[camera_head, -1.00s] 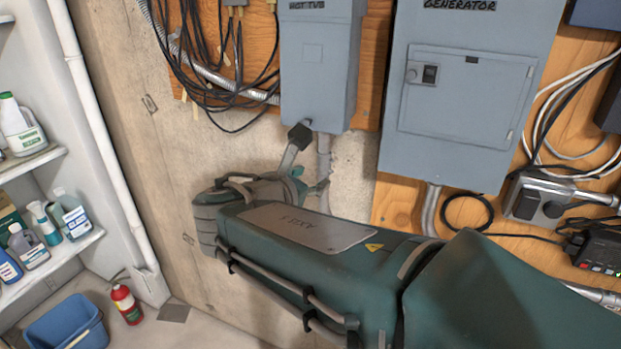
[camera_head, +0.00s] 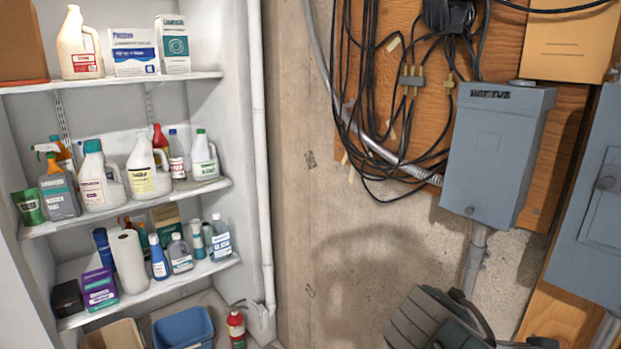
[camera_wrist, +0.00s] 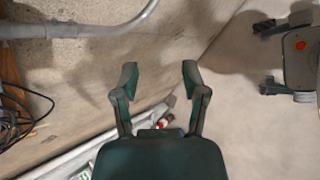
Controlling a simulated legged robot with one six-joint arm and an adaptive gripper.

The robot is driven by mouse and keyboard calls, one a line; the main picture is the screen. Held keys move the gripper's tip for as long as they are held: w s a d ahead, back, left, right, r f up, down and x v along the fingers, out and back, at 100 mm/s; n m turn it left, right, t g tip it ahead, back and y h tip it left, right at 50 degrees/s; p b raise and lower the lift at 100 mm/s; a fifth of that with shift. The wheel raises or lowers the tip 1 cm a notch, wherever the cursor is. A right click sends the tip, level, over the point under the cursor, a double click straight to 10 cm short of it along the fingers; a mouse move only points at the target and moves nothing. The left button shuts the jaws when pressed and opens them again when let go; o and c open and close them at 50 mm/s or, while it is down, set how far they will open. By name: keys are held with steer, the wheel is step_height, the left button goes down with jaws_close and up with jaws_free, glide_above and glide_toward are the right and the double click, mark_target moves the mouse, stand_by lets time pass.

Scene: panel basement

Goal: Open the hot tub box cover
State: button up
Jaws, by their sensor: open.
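The hot tub box (camera_head: 498,150) is a grey metal box with a "HOT TUB" label at its top, mounted on the wooden panel at the right in the head view. Its front cover looks closed, with a small round knob at its lower edge. My arm shows below the box at the bottom of the head view, and its fingers are out of that picture. In the wrist view my gripper (camera_wrist: 159,82) has its two fingers spread with nothing between them. The wrist view shows wall and floor, not the box.
A grey conduit (camera_head: 475,262) runs down from the box. Black cables (camera_head: 372,110) hang on its left. A larger grey box (camera_head: 600,200) is at the right edge. White shelves (camera_head: 130,226) with bottles, a blue bucket (camera_head: 183,328) and a red extinguisher (camera_head: 236,328) are at the left.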

steer(key=s+a+f+m+y, duration=0.5)
steer(key=s+a+m+y, duration=0.1)
steer(key=m, duration=0.6)
steer(key=shift+s+a+m+y, duration=0.2)
steer(key=shift+a+m+y, duration=0.1)
steer(key=shift+a+y, duration=0.45)
steer(key=shift+s+a+m, duration=0.1)
steer(key=shift+a+m, duration=0.25)
steer(key=shift+m, duration=0.05)
steer(key=n+t+h, duration=0.6)
steer(key=n+h, duration=0.8)
steer(key=n, duration=1)
glide_toward(467, 213)
steer(key=x, duration=0.9)
steer(key=shift+d, duration=0.2)
